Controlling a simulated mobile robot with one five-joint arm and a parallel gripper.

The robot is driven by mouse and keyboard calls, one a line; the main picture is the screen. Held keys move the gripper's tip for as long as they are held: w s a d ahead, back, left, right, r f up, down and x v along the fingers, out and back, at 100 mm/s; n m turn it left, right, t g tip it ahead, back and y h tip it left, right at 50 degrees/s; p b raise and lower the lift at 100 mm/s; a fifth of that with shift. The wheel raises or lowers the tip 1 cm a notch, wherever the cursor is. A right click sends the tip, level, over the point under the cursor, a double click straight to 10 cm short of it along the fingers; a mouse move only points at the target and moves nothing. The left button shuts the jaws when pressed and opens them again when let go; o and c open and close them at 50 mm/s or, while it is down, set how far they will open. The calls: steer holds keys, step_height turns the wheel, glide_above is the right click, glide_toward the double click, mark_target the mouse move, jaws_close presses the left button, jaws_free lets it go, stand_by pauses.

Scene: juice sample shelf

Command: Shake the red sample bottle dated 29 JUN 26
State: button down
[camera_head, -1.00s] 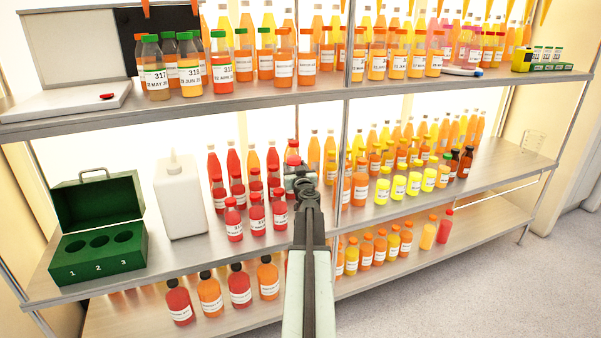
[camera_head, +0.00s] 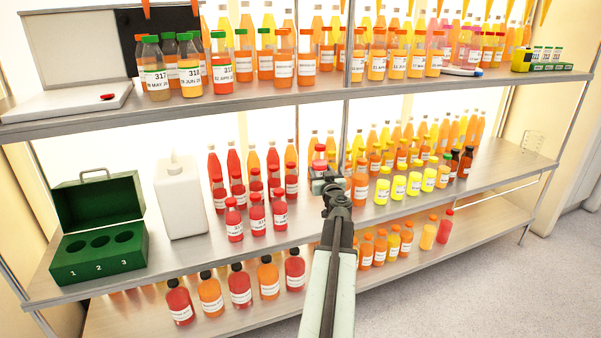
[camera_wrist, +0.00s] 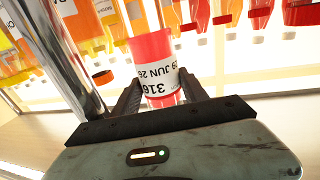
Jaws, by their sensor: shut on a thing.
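My gripper (camera_head: 326,180) is shut on a red sample bottle (camera_head: 319,160) and holds it at the middle shelf, near the upright post. In the wrist view the bottle (camera_wrist: 152,58) sits between the two fingers (camera_wrist: 160,92). Its white label appears upside down there and reads 316 and "9 JUN 26", with the start of the date cut off by the bottle's curve. In the head view the bottle looks about upright, its lower part hidden by my gripper.
A metal post (camera_wrist: 68,62) stands close beside my gripper. A green box with three holes (camera_head: 98,246) and a white jug (camera_head: 181,200) are further left.

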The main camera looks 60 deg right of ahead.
steer(key=shift+w+a, duration=2.35)
steer(key=shift+a, duration=0.7)
steer(key=s+d, duration=0.1)
steer(key=d, duration=0.1)
steer(key=s+d, duration=0.3)
steer(key=d, duration=0.2)
steer(key=shift+s, duration=0.4)
steer(key=w+a, duration=0.5)
steer(key=a, duration=0.2)
steer(key=s+d, duration=0.1)
steer(key=d, duration=0.1)
steer(key=s+d, duration=0.3)
steer(key=d, duration=0.2)
steer(key=shift+s, duration=0.35)
steer(key=w+a, duration=0.4)
steer(key=a, duration=0.2)
steer(key=shift+w+a, duration=0.15)
steer(key=shift+a, duration=0.1)
